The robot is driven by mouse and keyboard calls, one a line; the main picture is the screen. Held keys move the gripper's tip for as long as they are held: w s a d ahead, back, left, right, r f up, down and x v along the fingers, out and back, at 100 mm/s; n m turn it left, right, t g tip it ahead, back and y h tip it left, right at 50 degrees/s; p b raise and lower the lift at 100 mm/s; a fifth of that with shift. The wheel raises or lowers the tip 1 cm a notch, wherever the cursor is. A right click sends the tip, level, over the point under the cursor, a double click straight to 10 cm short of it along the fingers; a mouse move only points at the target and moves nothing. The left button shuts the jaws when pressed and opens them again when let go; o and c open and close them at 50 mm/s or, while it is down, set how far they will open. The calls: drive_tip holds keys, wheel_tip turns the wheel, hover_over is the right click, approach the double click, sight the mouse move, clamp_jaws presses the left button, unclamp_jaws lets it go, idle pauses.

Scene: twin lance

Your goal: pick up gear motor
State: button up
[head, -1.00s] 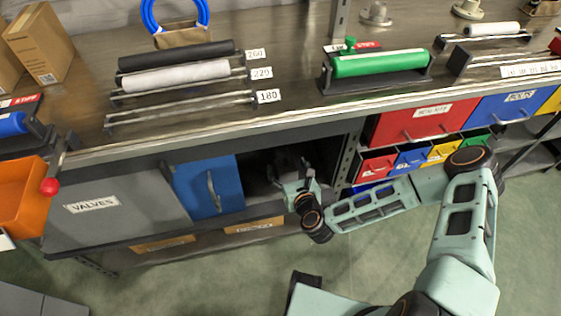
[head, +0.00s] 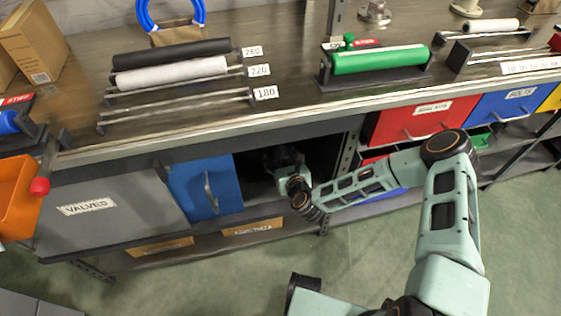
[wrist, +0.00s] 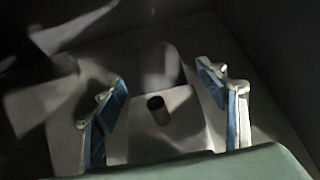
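My gripper (head: 284,158) reaches into the open, dark compartment right of the blue door in the head view. In the wrist view my gripper (wrist: 165,112) is open, its two blue-padded fingers wide apart. In the head view no gear motor can be made out inside the compartment.
The compartment's dark walls stand close around my gripper. The blue door (head: 205,189) is beside the opening on the left. The bench top with rollers (head: 380,60) lies above. Red and blue drawers (head: 422,118) are to the right. Grey VALVES door (head: 100,207) is at the left.

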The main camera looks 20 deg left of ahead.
clamp_jaws()
drive_tip(key=shift+w+r, duration=0.1)
drive_tip(key=shift+r, duration=0.05)
idle(0.4)
